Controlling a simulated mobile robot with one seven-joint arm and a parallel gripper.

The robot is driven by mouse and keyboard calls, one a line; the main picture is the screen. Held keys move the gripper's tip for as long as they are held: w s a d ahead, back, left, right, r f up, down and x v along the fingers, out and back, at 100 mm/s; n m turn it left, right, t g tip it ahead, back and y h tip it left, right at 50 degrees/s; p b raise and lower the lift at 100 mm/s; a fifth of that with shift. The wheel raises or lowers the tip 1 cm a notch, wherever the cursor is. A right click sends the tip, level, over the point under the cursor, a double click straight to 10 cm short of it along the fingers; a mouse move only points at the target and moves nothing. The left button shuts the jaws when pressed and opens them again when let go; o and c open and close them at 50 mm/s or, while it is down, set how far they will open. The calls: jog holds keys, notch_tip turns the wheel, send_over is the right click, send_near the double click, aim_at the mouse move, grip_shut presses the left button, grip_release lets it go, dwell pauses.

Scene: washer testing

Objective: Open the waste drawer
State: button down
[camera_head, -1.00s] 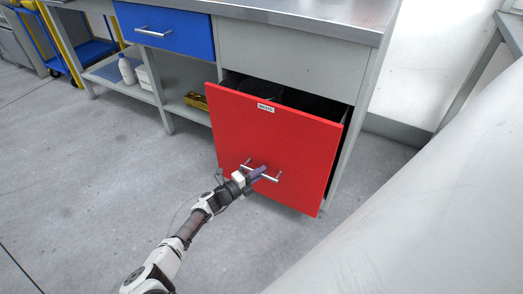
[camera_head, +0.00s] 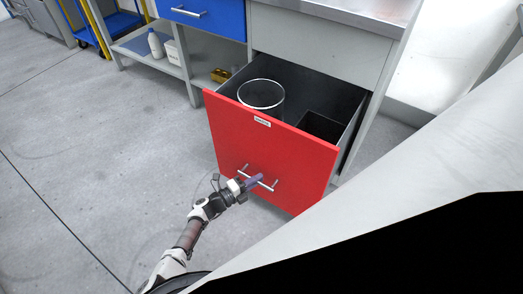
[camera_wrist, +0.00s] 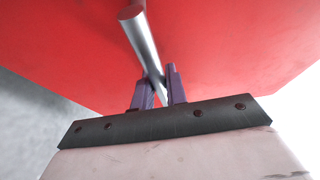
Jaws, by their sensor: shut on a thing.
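The red waste drawer (camera_head: 270,150) stands pulled out from the workbench in the head view, with a small white label near its top edge. Inside it a round bin (camera_head: 262,97) and a dark square bin (camera_head: 321,126) show. The drawer's silver bar handle (camera_head: 267,187) is on the lower part of the red front. My gripper (camera_head: 257,180) is shut on this handle. In the wrist view the two purple fingers (camera_wrist: 157,92) stand on either side of the handle bar (camera_wrist: 143,45), under the red front (camera_wrist: 220,40).
A closed blue drawer (camera_head: 202,15) is to the left on the same grey workbench. A white bottle (camera_head: 155,43) and a yellow object (camera_head: 220,75) are on the lower shelves. A large pale surface fills the lower right. The floor (camera_head: 90,150) at left is clear.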

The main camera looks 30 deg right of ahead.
jog(key=shift+s+a+p, duration=0.4)
jog(key=shift+a+p, duration=0.05)
jog(key=shift+a, duration=0.45)
jog(key=shift+s+a+p, duration=0.35)
jog(key=shift+a+p, duration=0.05)
jog(key=shift+a, duration=0.45)
jog(key=c, duration=1.4)
grip_release()
jog(key=a, duration=1.4)
jog(key=shift+p, duration=0.35)
jog(key=shift+d, duration=0.1)
